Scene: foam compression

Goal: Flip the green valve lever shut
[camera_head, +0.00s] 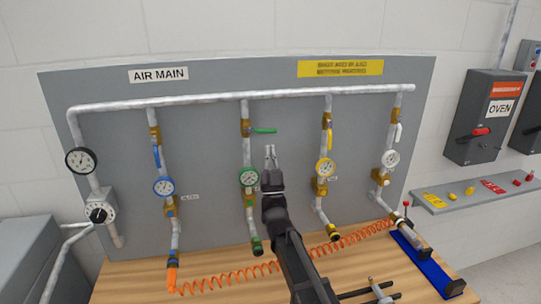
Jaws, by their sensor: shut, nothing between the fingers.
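The green valve lever (264,131) sticks out sideways to the right from its brass valve (246,128) on the second drop pipe, at right angles to that pipe. A gauge with a green rim (249,177) sits below it on the same pipe. My gripper (270,149) is shut and empty. In the picture its tips are just below the green lever and right of the pipe. I cannot tell whether they touch the lever or how far in front of the panel they are.
A blue lever (156,156), a yellow lever (330,139) and a white lever (398,133) hang along neighbouring pipes. An orange coiled hose (230,276) lies on the wooden bench (130,283). A blue tray (425,265) is at right, below the oven switch box (485,117).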

